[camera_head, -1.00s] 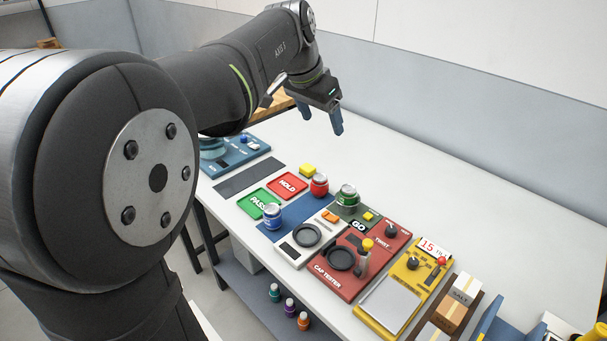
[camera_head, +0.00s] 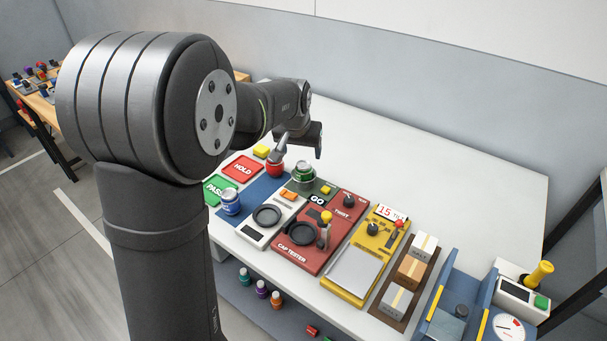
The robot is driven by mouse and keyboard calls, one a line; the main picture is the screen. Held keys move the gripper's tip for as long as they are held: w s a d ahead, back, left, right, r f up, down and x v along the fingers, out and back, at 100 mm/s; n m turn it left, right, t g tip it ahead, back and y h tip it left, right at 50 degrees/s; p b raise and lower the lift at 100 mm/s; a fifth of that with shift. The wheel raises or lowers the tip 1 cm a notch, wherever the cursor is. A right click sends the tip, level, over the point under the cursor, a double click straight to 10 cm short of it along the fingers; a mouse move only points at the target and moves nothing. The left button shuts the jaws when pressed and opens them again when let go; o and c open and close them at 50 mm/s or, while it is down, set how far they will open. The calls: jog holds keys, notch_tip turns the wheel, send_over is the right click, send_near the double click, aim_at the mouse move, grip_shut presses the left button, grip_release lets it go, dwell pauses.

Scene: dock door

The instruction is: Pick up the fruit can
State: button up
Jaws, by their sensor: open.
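Three small cans with pale metal tops stand on the bench: a red can (camera_head: 275,169), a green can (camera_head: 303,173) and a blue can (camera_head: 231,203). Their labels are too small to read, so I cannot tell which is the fruit can. My gripper (camera_head: 297,152) is open and empty above the red and green cans. One finger hangs in front of the upper part of the red can's view; the other is up to the right of the green can. I cannot tell the exact height of the fingertips or whether they touch anything.
Green PASS (camera_head: 219,190) and red HOLD (camera_head: 243,168) trays lie at the left. Boxes sit in a brown tray (camera_head: 388,314). The bench's back right is clear.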

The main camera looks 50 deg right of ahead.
aim_at(303, 166)
jog(key=x, duration=0.9)
jog(key=shift+f, duration=0.1)
jog(key=c, duration=1.3)
jog(key=shift+o, duration=0.2)
